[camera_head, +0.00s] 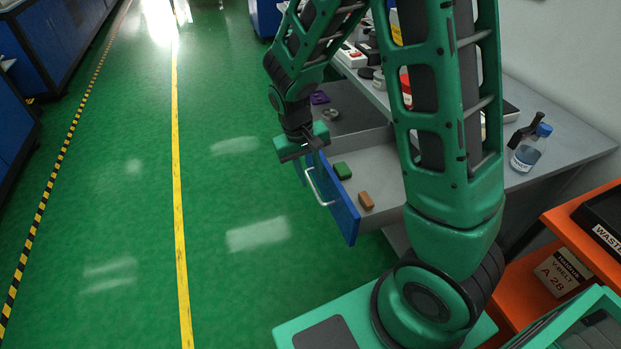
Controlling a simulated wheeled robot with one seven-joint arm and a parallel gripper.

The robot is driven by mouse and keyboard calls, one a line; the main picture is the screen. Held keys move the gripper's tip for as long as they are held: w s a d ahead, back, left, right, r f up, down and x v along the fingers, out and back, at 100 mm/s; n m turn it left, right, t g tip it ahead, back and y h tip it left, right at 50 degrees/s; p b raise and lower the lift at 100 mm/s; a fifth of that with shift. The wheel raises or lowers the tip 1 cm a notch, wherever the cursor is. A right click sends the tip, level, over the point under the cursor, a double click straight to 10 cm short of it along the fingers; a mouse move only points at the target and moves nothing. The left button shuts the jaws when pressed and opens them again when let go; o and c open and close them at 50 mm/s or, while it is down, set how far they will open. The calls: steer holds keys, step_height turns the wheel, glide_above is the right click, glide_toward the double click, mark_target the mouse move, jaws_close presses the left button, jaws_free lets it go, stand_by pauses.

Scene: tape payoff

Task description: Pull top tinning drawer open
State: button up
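A drawer with a blue front (341,207) stands pulled out from the grey workbench (560,152), and its grey inside shows. A silver bar handle (318,188) is on the front's outer face. A green block (342,171) and a brown block (366,201) lie in the drawer. My gripper (305,165) is at the upper left of the blue front, close to the handle's upper end. Its fingers are small and partly hidden, so I cannot tell whether they hold the handle. My arm hides part of the drawer and bench.
On the bench are a clear bottle with a blue cap (530,150), a red item (405,88) and other small things. An orange shelf (545,285) with a V-belt box (563,272) stands at the right. The green floor left of the drawer is clear.

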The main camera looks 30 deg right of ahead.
step_height(320, 180, up, 8)
steer(key=a, duration=0.1)
steer(key=shift+a+r, duration=0.15)
steer(key=shift+a, duration=0.15)
steer(key=shift+w, duration=0.1)
steer(key=s+d+r+m, duration=0.1)
steer(key=s+d+r, duration=0.1)
steer(key=s+d, duration=0.3)
steer(key=s+d+r+m+y, duration=0.1)
steer(key=s+d, duration=0.4)
steer(key=s, duration=0.6)
steer(key=s+d+r+m+y, duration=0.1)
steer(key=s+d+r+m, duration=0.2)
steer(key=s, duration=0.6)
step_height(320, 180, up, 2)
steer(key=d, duration=0.3)
steer(key=shift+r, duration=0.1)
